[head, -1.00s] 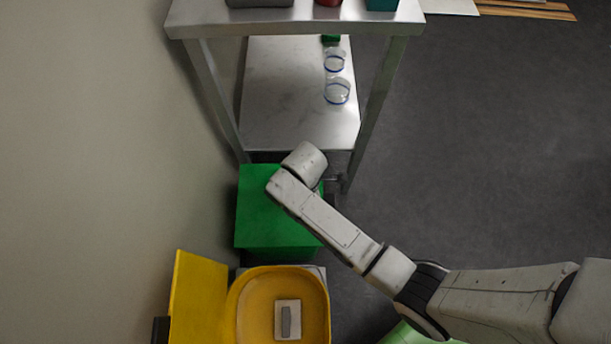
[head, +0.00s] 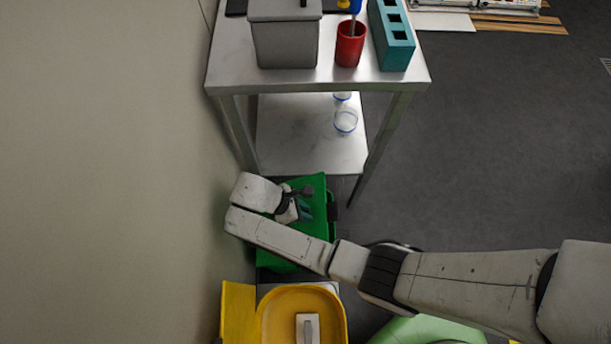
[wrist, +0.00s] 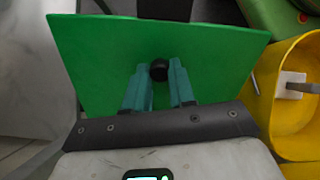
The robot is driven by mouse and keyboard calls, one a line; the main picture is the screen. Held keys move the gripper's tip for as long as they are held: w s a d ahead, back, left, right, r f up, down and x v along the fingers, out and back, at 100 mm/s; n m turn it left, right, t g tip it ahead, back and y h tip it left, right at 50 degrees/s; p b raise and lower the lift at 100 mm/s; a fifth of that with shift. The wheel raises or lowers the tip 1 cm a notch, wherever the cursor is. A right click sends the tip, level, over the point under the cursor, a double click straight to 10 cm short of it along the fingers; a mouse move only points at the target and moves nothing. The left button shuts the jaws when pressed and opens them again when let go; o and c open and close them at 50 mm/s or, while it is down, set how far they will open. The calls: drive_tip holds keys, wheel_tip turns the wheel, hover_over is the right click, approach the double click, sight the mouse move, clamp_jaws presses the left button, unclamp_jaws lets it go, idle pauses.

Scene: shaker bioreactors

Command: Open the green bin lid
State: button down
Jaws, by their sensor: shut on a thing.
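The green bin (head: 280,264) stands below the front of the metal table, between it and the yellow bin. Its green lid (head: 314,184) shows partly past my arm and also fills the middle of the wrist view (wrist: 100,50). A round black knob (wrist: 158,70) sits on the lid. My gripper (head: 304,209) points to the right over the bin, and its teal fingers are shut on the knob (wrist: 160,76). My arm hides much of the bin and lid. I cannot tell clearly how far the lid is tilted.
The yellow bin (head: 338,318) stands open in front, its yellow lid (head: 237,310) raised on the left. The metal table (head: 300,82) carries a grey container (head: 285,42), a red cup (head: 350,46) and a teal rack (head: 393,42). A wall borders the left. The floor at right is clear.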

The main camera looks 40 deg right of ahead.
drive_tip(key=shift+w+a+r+g+h, duration=0.4)
drive_tip(key=shift+w+a+r+h, duration=0.2)
drive_tip(key=shift+a+r, duration=0.15)
drive_tip(key=c, duration=0.9)
unclamp_jaws()
drive_tip(key=shift+c, duration=0.2)
